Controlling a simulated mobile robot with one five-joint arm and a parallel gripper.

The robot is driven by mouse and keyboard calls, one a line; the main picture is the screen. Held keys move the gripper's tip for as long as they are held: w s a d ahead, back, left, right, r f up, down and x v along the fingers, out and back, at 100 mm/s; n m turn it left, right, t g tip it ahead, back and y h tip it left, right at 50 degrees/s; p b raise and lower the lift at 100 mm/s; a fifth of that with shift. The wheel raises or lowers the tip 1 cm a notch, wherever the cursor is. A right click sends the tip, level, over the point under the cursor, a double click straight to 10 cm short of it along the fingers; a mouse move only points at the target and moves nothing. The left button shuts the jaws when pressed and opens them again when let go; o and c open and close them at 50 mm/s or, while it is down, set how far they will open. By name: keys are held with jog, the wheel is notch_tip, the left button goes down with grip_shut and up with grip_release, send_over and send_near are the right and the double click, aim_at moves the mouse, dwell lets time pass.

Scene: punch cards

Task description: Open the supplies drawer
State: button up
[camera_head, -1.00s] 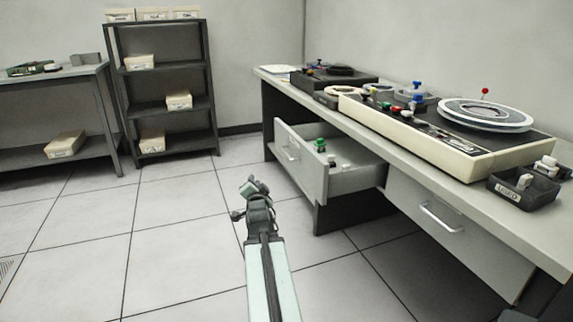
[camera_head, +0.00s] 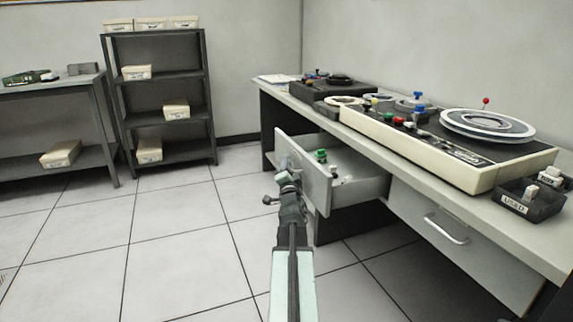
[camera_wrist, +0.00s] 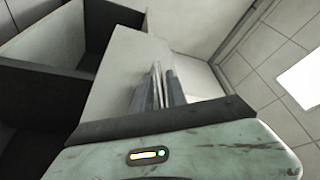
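The open drawer (camera_head: 357,190) sticks out from under the left part of the desk, its pale grey front panel (camera_head: 318,180) facing left. A green-topped item (camera_head: 321,155) and small pale pieces lie inside. My gripper (camera_head: 284,165) is at the outer face of that panel, where it covers the drawer's handle. In the wrist view, my gripper's fingers (camera_wrist: 160,88) stand close together in front of a pale panel (camera_wrist: 115,75). A second, closed drawer (camera_head: 465,245) with a bar handle (camera_head: 445,228) is at the right.
The desk (camera_head: 470,210) carries a console (camera_head: 450,160) with a reel (camera_head: 487,124), and a black tray (camera_head: 530,205) labelled USED. A dark shelf (camera_head: 160,112) and a side table (camera_head: 85,155) stand at the back left. The tiled floor on the left is clear.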

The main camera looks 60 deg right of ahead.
grip_shut()
jog(key=shift+s, duration=0.1)
dwell(1.3)
